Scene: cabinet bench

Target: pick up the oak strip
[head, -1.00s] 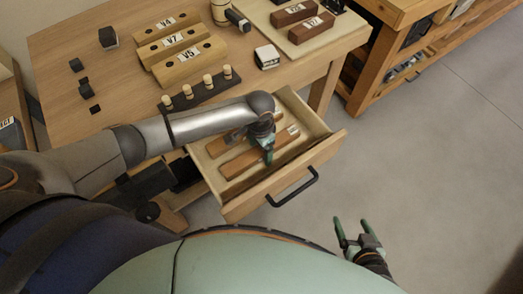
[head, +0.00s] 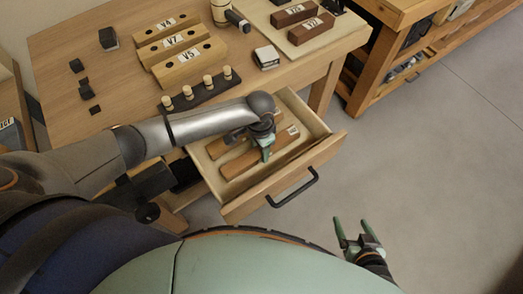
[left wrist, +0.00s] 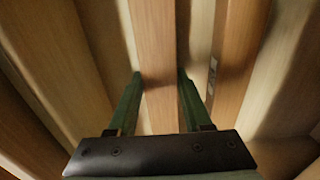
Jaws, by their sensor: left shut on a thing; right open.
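My left gripper (head: 265,155) is down in the open drawer, shut on a wooden strip. In the left wrist view, a light brown strip (left wrist: 156,40) runs lengthwise between the two green fingers. It appears to be the oak strip. In the head view the strip nearer the drawer front (head: 238,164) is partly covered by the gripper. A darker strip (left wrist: 238,50) with a small pale label lies beside the held one in the left wrist view. Whether the held strip is clear of the drawer floor cannot be told. My right gripper (head: 352,222) is open and empty over the floor.
The drawer (head: 325,150) has a black handle (head: 293,188) and low walls close around the strips. On the bench above are labelled wooden blocks (head: 188,64), a dark peg rack (head: 205,92), and a board (head: 340,32) with dark blocks. Open floor lies to the right.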

